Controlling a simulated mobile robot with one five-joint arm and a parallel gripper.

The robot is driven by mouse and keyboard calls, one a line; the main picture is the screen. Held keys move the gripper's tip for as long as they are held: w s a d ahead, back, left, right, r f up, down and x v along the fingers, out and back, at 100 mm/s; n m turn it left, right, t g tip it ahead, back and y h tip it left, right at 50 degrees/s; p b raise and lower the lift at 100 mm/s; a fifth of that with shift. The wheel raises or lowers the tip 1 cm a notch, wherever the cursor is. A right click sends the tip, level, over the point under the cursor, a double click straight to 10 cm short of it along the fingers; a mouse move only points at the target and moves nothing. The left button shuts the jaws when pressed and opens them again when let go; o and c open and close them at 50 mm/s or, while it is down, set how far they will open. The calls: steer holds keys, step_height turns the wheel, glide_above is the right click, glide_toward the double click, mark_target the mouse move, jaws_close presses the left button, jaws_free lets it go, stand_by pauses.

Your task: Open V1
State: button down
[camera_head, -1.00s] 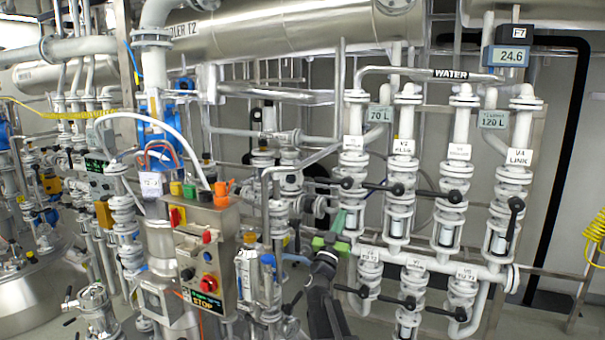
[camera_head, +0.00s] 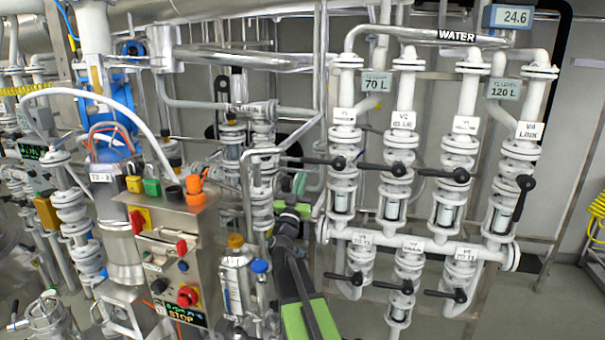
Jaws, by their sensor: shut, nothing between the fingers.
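The V1 valve is the leftmost of the upper row of white flanged valves, under a small white label (camera_head: 343,115) that is too blurred to read surely. Its black lever (camera_head: 310,161) lies crosswise, pointing left from the knob at the valve body. My gripper (camera_head: 297,184), with green parts on a dark arm, is just below and left of that lever. It is shut and empty, pointing away from me. It appears apart from the lever, though the depth between them is hard to tell. The fingertips are small and partly lost against the pipes behind.
The V2 lever (camera_head: 372,168) and V3 lever (camera_head: 440,174) also lie crosswise; the V4 lever (camera_head: 521,198) points down along its pipe. A lower valve row (camera_head: 405,286) has crosswise levers. A control box (camera_head: 174,257) stands left of my arm. Pipes crowd behind the gripper.

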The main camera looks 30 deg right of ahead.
mark_target(309, 160)
steer(key=p+x, duration=0.4)
steer(key=x, duration=0.5)
steer(key=shift+s+d, duration=0.15)
steer(key=shift+f, duration=0.1)
